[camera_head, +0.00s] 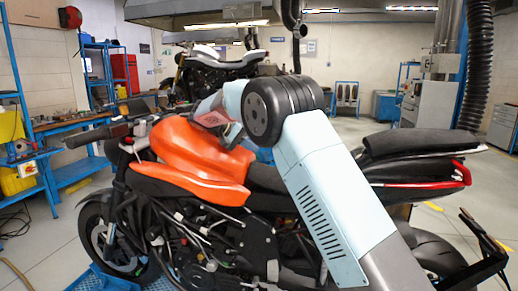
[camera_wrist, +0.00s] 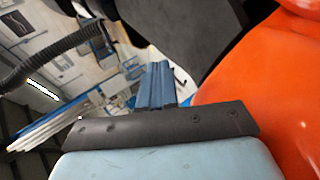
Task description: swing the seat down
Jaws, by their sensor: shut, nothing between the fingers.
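The motorcycle has an orange tank (camera_head: 195,150) and a black seat pad (camera_head: 420,141) at its rear. The pad's right end lies above the tail with its red trim (camera_head: 437,183); my arm hides part of the bike between tank and tail. I cannot tell the seat's exact angle. In the wrist view my gripper (camera_wrist: 157,68) has its blue fingers together, with nothing between them. A dark grey and black panel, possibly part of the seat (camera_wrist: 190,35), is beyond the fingertips, and the orange tank (camera_wrist: 265,90) is at right. I cannot tell whether the fingers touch the panel. The head view hides the fingertips.
A second motorcycle (camera_head: 215,68) stands behind. A blue workbench (camera_head: 75,125) and shelves line the left side. A black hose (camera_head: 477,65) hangs at right. Open floor (camera_head: 345,128) lies behind the bike.

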